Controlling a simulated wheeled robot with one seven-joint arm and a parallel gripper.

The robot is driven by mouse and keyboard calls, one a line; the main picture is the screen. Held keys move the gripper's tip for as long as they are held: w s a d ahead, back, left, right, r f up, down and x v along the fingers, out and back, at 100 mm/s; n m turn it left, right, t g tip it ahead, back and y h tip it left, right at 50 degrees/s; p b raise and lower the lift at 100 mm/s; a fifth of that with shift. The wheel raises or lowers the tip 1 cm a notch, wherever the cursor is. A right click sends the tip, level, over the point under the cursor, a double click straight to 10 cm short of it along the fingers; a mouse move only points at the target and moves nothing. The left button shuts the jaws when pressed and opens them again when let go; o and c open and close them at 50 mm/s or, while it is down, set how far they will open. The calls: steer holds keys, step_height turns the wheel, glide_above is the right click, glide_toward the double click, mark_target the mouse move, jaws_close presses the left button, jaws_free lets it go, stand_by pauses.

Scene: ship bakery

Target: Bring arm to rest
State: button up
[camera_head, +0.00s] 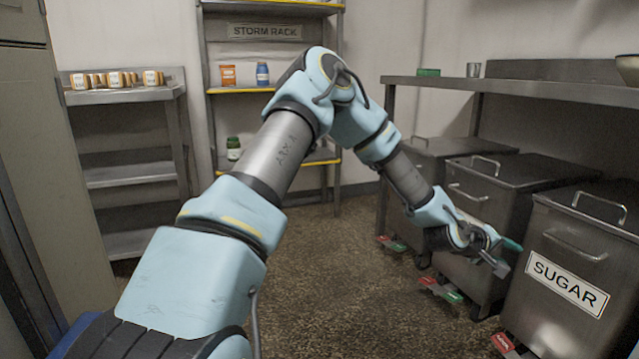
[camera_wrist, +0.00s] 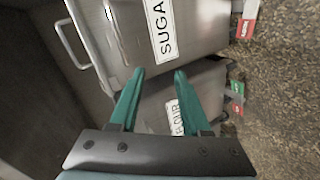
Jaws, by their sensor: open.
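My arm stretches from the lower left across the middle of the head view and bends down to the right. My gripper (camera_head: 507,257) is at its end, in front of the metal bins on the right. In the wrist view my gripper (camera_wrist: 158,75) shows two green fingers spread apart with nothing between them. Beyond the fingers are the bin labelled SUGAR (camera_wrist: 205,25) and a bin labelled FLOUR (camera_wrist: 207,88). The SUGAR bin (camera_head: 570,235) is at the right of the head view. I cannot tell the exact gap between fingers and bins.
A counter (camera_head: 520,87) runs above the bins. Red and green pedals (camera_head: 440,290) stick out at floor level. A storm rack (camera_head: 265,90) stands at the back, and a shelf unit (camera_head: 125,97) with several jars stands at left. The middle floor (camera_head: 330,270) is clear.

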steer(key=w+a+m+y, duration=0.1)
steer(key=w+a+y, duration=0.25)
steer(key=a, duration=1.25)
steer(key=w+a+m+y, duration=0.15)
steer(key=a+y, duration=0.35)
steer(key=a, duration=1.1)
steer(key=s+a+r+n+y, duration=0.15)
steer(key=s+a, duration=0.25)
steer(key=a, duration=0.4)
steer(key=s+a+r+g+y, duration=0.1)
steer(key=s+a+r, duration=0.15)
steer(key=a, duration=0.45)
steer(key=s+a+r+y, duration=0.15)
steer(key=s+a, duration=0.25)
steer(key=a, duration=0.4)
step_height(320, 180, up, 36)
steer(key=p, duration=3.5)
steer(key=shift+s+p, duration=0.15)
steer(key=shift+p, duration=0.25)
